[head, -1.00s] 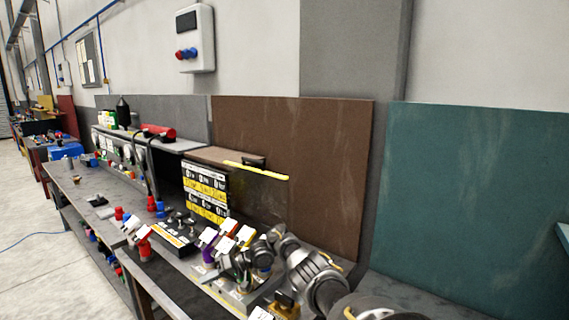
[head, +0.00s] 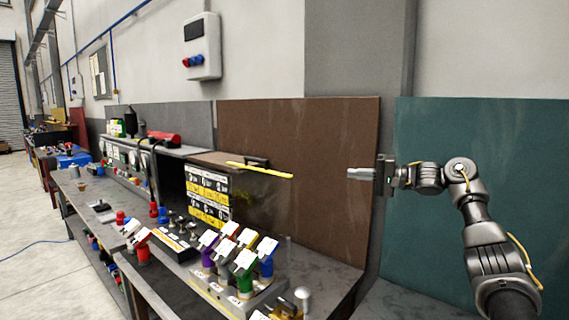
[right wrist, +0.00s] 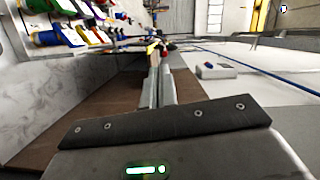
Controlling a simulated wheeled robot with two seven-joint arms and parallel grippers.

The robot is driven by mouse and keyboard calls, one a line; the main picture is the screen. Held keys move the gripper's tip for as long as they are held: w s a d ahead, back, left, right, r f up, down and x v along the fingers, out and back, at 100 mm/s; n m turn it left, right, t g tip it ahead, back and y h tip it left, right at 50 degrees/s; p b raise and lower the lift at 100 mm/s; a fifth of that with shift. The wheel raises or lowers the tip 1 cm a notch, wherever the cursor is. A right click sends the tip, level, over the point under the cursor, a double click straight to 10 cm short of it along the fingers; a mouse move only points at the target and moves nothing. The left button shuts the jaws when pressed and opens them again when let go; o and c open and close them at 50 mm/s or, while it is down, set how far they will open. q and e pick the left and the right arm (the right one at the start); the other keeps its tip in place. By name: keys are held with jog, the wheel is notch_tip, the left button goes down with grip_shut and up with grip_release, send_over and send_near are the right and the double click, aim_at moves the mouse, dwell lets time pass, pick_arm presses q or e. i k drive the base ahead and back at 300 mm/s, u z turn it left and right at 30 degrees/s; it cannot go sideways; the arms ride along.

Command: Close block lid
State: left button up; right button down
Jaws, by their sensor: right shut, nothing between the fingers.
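A dark see-through panel (head: 262,197) with a yellow strip (head: 258,169) along its top edge and a black handle (head: 256,161) stands at the back of the bench; it may be the lid, but I cannot tell for sure. My right gripper (head: 352,174) is raised to the right of it, in front of the brown board, pointing left. It is shut and empty, apart from everything. In the right wrist view its fingers (right wrist: 156,88) lie together. My left gripper is not in view.
On the bench (head: 340,272), several coloured pieces with white labels (head: 243,262) stand in a grey holder in front of the panel. A label board (head: 207,198) with yellow rows stands to their left. A brown board (head: 325,150) and a teal board (head: 470,160) back the bench.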

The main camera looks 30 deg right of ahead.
aim_at(255, 159)
jog(key=z, duration=0.05)
jog(key=i, duration=1)
jog(key=u, duration=0.05)
